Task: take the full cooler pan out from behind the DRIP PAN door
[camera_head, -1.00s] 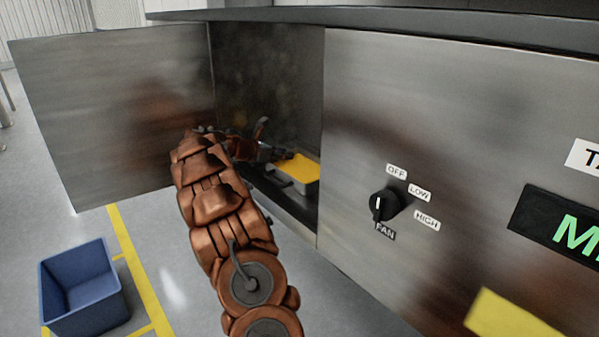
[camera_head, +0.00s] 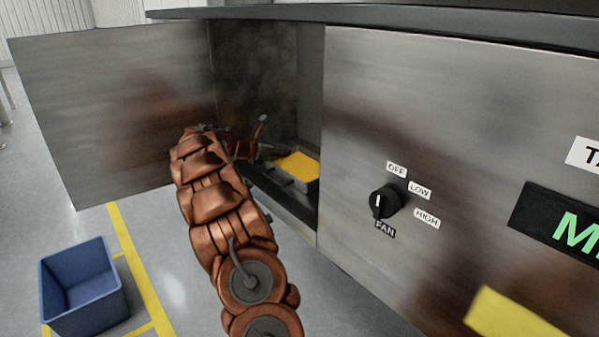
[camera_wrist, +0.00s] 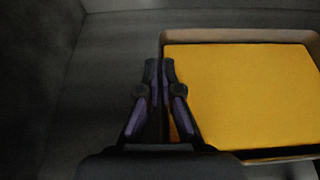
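The cooler pan (camera_head: 307,186) is a grey pan with flat yellow contents up near its rim. It sits on the floor of the open compartment. The DRIP PAN door (camera_head: 110,110) stands wide open to the left; no label shows on its visible face. My arm reaches into the opening and partly hides the pan's left side in the head view. In the wrist view, my gripper (camera_wrist: 159,68) is at the pan's left wall, one finger outside and one inside. The fingers are nearly together, pinching that wall. The pan's pale far rim (camera_wrist: 235,36) shows there.
A blue bin (camera_head: 82,288) stands on the floor at lower left, beside yellow floor lines. The steel front panel with a FAN knob (camera_head: 384,202) bounds the opening on the right. A dark counter edge (camera_head: 400,27) runs above.

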